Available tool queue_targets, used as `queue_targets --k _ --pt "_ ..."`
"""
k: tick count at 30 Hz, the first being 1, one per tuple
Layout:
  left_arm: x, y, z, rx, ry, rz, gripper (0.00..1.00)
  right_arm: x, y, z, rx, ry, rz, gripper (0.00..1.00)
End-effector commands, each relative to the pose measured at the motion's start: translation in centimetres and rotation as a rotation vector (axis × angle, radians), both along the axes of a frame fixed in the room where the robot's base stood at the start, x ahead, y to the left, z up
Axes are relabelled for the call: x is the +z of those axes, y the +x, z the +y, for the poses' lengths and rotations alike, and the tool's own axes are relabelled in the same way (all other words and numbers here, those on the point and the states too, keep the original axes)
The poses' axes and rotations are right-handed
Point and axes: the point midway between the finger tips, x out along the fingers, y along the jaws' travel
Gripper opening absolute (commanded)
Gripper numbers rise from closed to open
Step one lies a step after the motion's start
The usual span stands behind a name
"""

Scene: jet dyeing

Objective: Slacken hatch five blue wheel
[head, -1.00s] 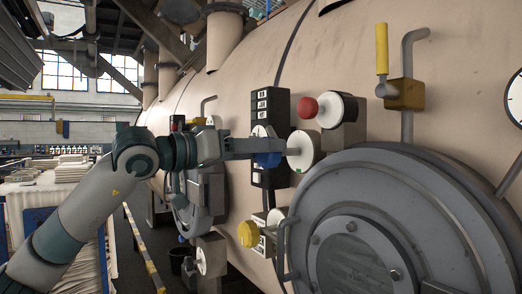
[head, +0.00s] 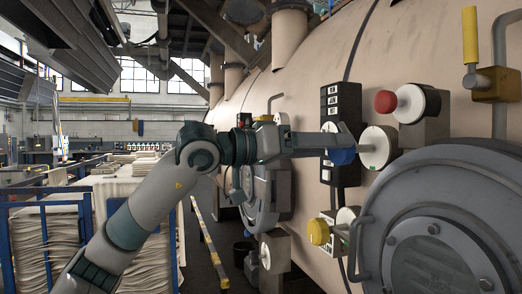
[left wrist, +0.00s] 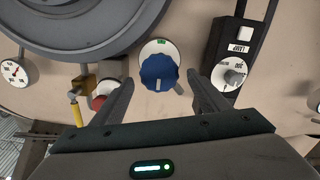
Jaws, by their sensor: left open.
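The blue wheel (head: 342,156) stands out from a pale round base (head: 378,147) on the tank wall, left of the red knob. My left gripper (head: 350,142) reaches it from the left, and its fingers hide the wheel's upper part in the head view. In the left wrist view the blue wheel (left wrist: 158,72), with a pale mark on its face, lies between the two open fingers of my left gripper (left wrist: 161,80). Gaps show on both sides of it, so the fingers are not closed on it. My right gripper is not in view.
A red knob (head: 385,101) and a yellow knob (head: 318,231) sit close by. A black label panel (head: 328,105) stands behind the gripper. A big round hatch (head: 440,255) with a bar handle fills the lower right. A yellow-handled valve (head: 470,35) is above.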

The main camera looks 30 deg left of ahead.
Motion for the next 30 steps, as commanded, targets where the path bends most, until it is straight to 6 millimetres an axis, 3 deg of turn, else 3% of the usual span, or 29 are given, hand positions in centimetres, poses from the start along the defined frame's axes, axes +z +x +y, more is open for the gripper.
queue_targets --k 18,24,30 --pt "-0.3 -9.3 7.4 0.004 0.001 0.002 0.69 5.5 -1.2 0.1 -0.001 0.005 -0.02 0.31" --pt "-0.2 -11.1 8.7 0.001 0.001 0.002 0.69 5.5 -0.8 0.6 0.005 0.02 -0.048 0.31" --pt "-0.1 -11.6 9.1 0.0 0.002 0.002 0.69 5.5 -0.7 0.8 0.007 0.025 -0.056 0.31"
